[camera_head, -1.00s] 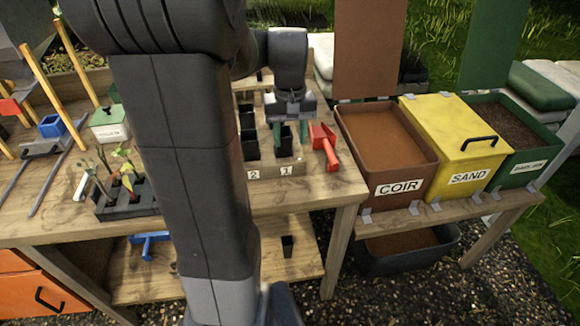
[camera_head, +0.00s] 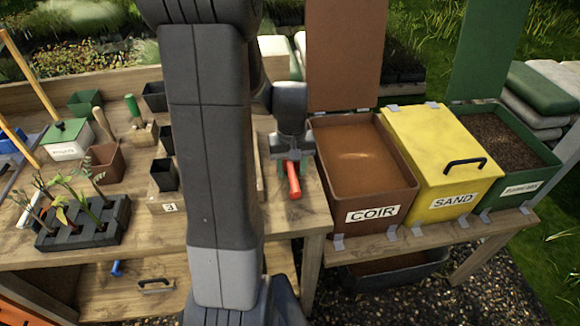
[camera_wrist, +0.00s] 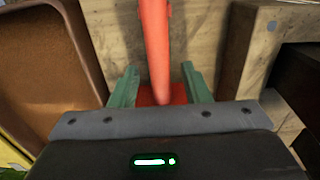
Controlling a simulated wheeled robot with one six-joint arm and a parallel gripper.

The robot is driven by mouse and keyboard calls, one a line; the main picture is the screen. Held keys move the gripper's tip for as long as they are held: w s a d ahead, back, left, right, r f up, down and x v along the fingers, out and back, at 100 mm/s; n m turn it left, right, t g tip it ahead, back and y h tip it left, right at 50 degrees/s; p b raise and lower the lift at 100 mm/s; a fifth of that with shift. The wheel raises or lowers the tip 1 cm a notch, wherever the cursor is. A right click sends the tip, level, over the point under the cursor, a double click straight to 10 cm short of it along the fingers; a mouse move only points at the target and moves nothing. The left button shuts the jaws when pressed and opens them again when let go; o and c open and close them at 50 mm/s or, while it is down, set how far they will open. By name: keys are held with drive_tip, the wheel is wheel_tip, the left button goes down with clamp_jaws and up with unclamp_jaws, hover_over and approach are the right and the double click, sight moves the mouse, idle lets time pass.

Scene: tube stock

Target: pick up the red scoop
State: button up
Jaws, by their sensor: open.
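The red scoop (camera_head: 292,180) lies on the wooden bench just left of the COIR bin, its handle pointing toward the bench's front edge. The wrist view shows its red handle (camera_wrist: 157,45) running up the picture and part of its wider red end between the fingers. My gripper (camera_wrist: 160,88) is open, with one green finger on each side of the scoop. In the head view my gripper (camera_head: 290,170) is over the scoop and hides much of it. I cannot tell whether the fingers touch it.
The brown COIR bin (camera_head: 404,195) stands close to the right, with the yellow SAND bin (camera_head: 425,150) beyond it. Black pots (camera_head: 164,175) and a seedling tray (camera_head: 85,235) stand to the left.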

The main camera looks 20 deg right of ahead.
drive_tip(key=shift+f, duration=0.95)
drive_tip(key=shift+w, duration=0.1)
clamp_jaws()
drive_tip(key=shift+r, duration=0.15)
